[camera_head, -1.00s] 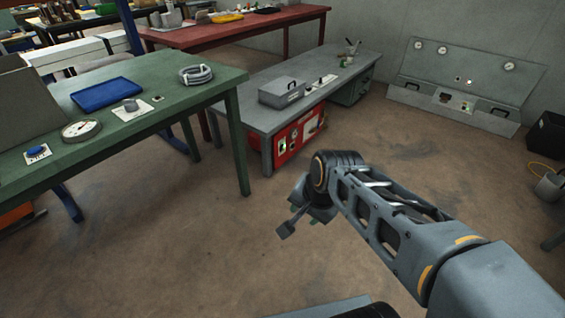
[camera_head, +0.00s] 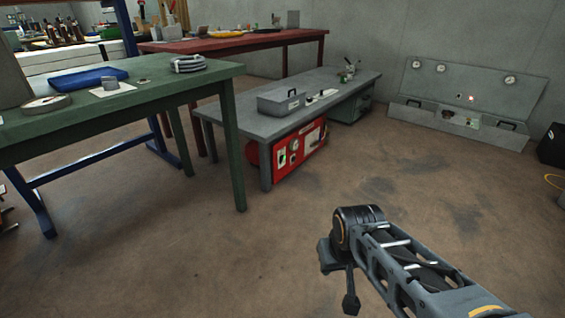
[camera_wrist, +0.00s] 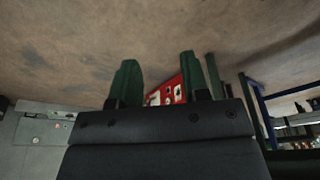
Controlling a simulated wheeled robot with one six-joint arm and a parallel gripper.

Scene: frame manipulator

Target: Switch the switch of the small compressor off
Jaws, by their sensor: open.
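A red machine (camera_head: 302,140) stands on the floor under the grey bench (camera_head: 345,92), with a front panel, a round gauge and small controls. It looks like the compressor, but its switch is too small to tell its position. The machine also shows, upside down, in the wrist view (camera_wrist: 167,91), between and beyond my fingers. My gripper (camera_head: 338,282) is well apart from it, over open floor in front of the bench. In the wrist view my gripper (camera_wrist: 156,78) has two green fingers spread apart, with nothing between them.
The green table (camera_head: 180,86) stands at the left, its near leg (camera_head: 234,160) left of the red machine. A grey box (camera_head: 281,102) sits on the grey bench. A grey gauge panel (camera_head: 462,95) stands by the back wall at right. The brown floor before the bench is clear.

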